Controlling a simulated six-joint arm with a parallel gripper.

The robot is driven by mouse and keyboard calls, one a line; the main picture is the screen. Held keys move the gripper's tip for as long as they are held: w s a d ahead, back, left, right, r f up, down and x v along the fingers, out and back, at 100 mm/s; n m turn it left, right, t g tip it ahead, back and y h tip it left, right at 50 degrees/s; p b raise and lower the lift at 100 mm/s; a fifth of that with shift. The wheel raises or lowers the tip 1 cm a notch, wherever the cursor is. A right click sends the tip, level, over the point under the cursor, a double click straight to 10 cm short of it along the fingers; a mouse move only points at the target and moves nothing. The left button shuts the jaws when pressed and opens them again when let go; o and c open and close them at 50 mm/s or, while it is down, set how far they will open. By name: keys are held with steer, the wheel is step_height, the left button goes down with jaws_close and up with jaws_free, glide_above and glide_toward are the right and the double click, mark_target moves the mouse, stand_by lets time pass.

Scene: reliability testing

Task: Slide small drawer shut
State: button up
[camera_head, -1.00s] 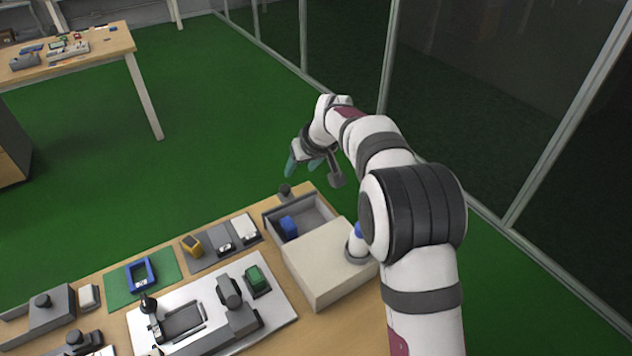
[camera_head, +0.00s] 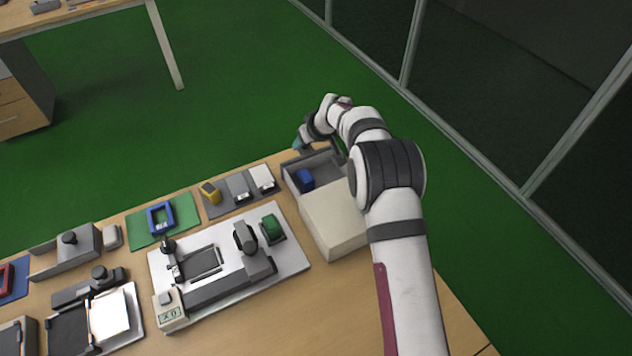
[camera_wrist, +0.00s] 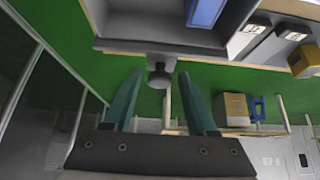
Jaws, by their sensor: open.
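The small drawer (camera_head: 325,164) is a grey open-topped tray pulled out from a cream box (camera_head: 335,220) at the table's far edge. A blue block (camera_head: 305,179) lies inside it; it also shows at the top of the wrist view (camera_wrist: 205,10). The drawer's dark round knob (camera_wrist: 159,76) sticks out from its front face (camera_wrist: 160,38). My gripper (camera_wrist: 160,74) is open, with its teal fingers on either side of the knob in the picture; contact cannot be told. In the head view my gripper (camera_head: 298,143) is by the drawer's outer end, and the knob is not clear.
Left of the drawer are a grey mat with a yellow item (camera_head: 210,193), a green mat with a blue frame (camera_head: 160,217), and a white fixture plate (camera_head: 290,245) with a green block (camera_head: 271,228). Green floor lies beyond the table edge; glass panels stand at right.

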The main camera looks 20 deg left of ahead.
steer(key=shift+c, duration=0.3)
steer(key=c, duration=0.7)
steer(key=shift+o, duration=0.2)
steer(key=s+d, duration=0.8)
steer(key=shift+s+d, duration=0.1)
steer(key=shift+d, duration=0.05)
steer(key=o, duration=0.7)
step_height(320, 180, up, 5)
steer(key=shift+r, duration=0.1)
